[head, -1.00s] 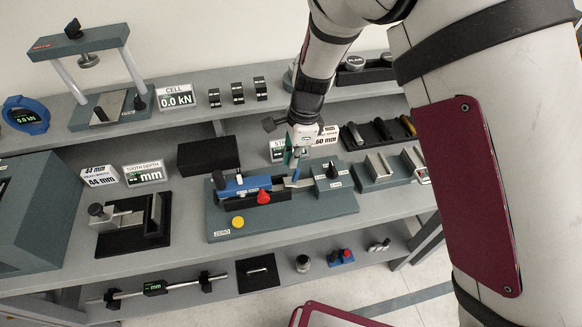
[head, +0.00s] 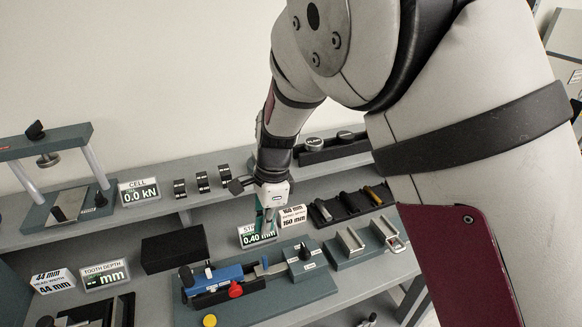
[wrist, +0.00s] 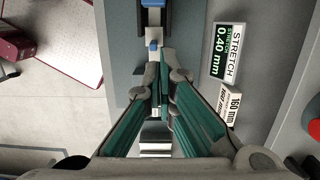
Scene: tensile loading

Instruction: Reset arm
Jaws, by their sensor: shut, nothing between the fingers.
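My gripper (head: 268,218) hangs above the back part of the tensile bench in the head view, in front of the stretch display. Its green fingers (wrist: 163,75) show in the wrist view, closed together with nothing between them. Below is the tensile rig (head: 262,297) with a blue clamp block (head: 212,279), a red knob (head: 235,290) and a yellow button (head: 209,320). A thin metal strip runs from the blue block to the dark block at right. The stretch display (head: 257,237) reads 0.40 mm; it also shows in the wrist view (wrist: 228,52).
A load frame (head: 65,190) and a cell display (head: 139,191) reading 0.0 kN stand on the upper shelf. A black block (head: 174,249) and the tooth depth display (head: 105,273) are at left. Trays with metal pieces (head: 350,241) are at right. Open space lies above the bench.

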